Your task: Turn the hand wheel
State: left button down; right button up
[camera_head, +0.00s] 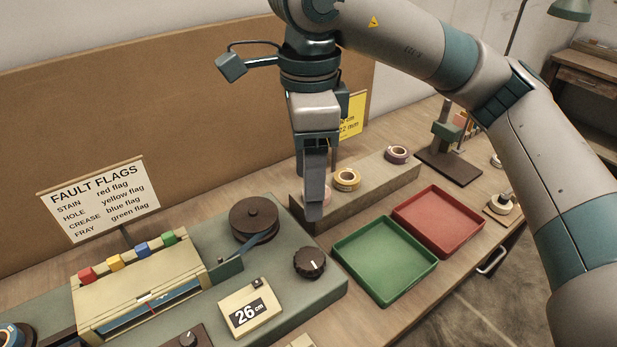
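A dark round knob with ridged sides and a white mark (310,262), which looks like the hand wheel, stands on the right end of the grey-green machine (327,290). Behind it to the left is a dark reel (254,214) with a blue tape running off it. My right gripper (314,212) points down above and behind the knob, in front of a tape rack, and does not appear to touch the knob. Its fingers are seen nearly edge-on, so the gap between them is hidden. My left gripper is out of view.
A green tray (385,262) and red tray (438,220) lie right of the machine. A rack (400,178) holds tape rolls (346,179). Small coloured flags (140,248) stand left near a sign (100,198). A brown board (130,110) stands behind.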

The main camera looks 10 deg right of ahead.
aim_at(310, 261)
jog(key=k+l+u, duration=0.5)
jog(key=u, duration=0.2)
jog(key=l, duration=0.1)
